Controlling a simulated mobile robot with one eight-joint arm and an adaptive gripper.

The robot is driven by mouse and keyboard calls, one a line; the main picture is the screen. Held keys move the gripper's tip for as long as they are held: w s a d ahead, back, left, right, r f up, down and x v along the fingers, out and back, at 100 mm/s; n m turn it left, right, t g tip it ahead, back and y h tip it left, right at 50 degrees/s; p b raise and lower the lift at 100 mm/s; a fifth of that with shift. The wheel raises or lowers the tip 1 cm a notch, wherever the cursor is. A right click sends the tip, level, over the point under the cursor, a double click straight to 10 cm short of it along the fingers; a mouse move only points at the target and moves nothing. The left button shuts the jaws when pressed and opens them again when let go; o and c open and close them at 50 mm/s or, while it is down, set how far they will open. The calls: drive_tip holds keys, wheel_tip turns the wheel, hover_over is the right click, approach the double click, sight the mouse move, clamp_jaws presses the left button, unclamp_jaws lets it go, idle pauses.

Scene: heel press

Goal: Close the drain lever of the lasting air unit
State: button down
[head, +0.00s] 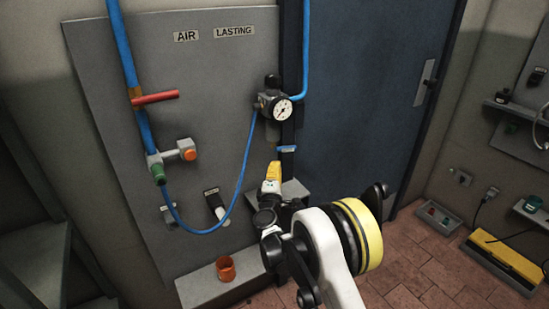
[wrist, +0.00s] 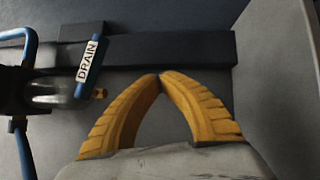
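The lasting air unit (head: 272,100), with a round white gauge (head: 283,110), hangs on the grey panel below the LASTING label. Its small blue drain lever (head: 287,149) lies roughly crosswise at the unit's lower end. In the wrist view the lever (wrist: 90,66) carries a white DRAIN tag, and a small brass fitting (wrist: 99,94) shows by its end. My gripper (head: 273,164) is just below the lever, apart from it. In the wrist view the yellow fingertips of my gripper (wrist: 159,76) meet, with nothing between them, to the right of the lever.
A red lever (head: 155,98) and an orange-knobbed valve (head: 187,153) are on the panel at left. A blue hose (head: 236,190) loops up to the unit. A dark post stands behind the lever. An orange cup (head: 225,268) sits on the ledge below.

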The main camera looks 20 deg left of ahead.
drive_tip(key=s+d+f, duration=0.1)
drive_tip(key=s, duration=0.1)
drive_tip(key=s+d+f+p, duration=0.1)
drive_tip(key=s+d+f, duration=0.1)
drive_tip(key=shift+s+d+f, duration=0.1)
drive_tip(key=shift+d+f, duration=0.1)
drive_tip(key=shift+d, duration=0.1)
